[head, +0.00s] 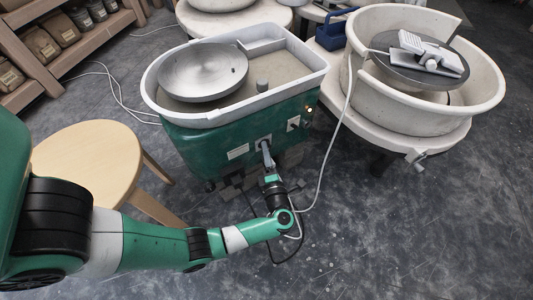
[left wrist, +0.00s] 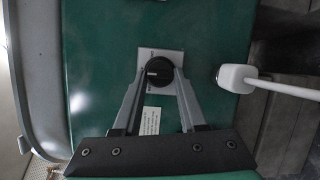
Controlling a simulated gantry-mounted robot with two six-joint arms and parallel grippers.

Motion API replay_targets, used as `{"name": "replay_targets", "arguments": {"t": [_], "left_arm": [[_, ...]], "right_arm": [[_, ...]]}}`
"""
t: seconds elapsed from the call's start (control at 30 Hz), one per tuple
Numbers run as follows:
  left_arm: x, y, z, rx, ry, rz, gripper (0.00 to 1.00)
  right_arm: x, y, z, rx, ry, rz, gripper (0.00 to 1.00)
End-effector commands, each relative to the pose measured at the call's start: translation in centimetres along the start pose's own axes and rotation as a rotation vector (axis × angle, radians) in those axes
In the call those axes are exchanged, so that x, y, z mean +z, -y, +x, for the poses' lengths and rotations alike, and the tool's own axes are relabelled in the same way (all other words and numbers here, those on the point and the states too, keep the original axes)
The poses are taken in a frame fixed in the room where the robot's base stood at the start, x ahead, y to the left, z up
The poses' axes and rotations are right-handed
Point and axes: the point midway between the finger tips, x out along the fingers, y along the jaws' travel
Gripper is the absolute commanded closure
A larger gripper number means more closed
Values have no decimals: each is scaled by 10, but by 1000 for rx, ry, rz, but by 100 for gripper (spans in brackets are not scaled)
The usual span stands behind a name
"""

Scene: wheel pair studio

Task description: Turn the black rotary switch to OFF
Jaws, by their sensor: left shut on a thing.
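The black rotary switch (left wrist: 159,72) sits on a light plate (left wrist: 146,57) on the green side of the pottery wheel (head: 195,146). In the left wrist view a pale mark shows on the knob; the position labels are too small to read. My left gripper (left wrist: 159,78) is shut on the switch, with one grey finger on each side of the knob. In the head view the left gripper (head: 266,150) reaches the front of the green housing and largely hides the knob. My right gripper is in neither view.
A white plug (left wrist: 236,78) with a cable sits beside the switch. A lit indicator (head: 309,108) shows on the housing. A wooden stool (head: 88,160) stands left, and a second wheel (head: 430,120) stands right. The floor in front is clear.

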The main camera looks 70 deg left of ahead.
Motion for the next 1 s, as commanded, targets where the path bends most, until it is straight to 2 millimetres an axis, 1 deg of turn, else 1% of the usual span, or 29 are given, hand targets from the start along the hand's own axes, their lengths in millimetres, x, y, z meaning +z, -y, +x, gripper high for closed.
{"name": "replay_targets", "arguments": {"t": [0.47, 0.5, 0.63, 0.67, 0.93, 1.0], "left_arm": [[1, -1, 0, 8, 1, -19, 100], [1, -1, 0, 8, 1, -19, 57], [0, -1, 0, 7, 1, -18, 34], [0, -1, 0, 7, 1, -18, 29], [0, 0, 0, 6, 1, -17, 29], [1, -1, -4, 6, 3, -16, 29]], "right_arm": [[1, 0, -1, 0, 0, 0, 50], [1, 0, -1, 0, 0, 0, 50], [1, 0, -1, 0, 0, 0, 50], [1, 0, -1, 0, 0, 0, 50], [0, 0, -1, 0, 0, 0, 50], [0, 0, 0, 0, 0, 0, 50]]}}
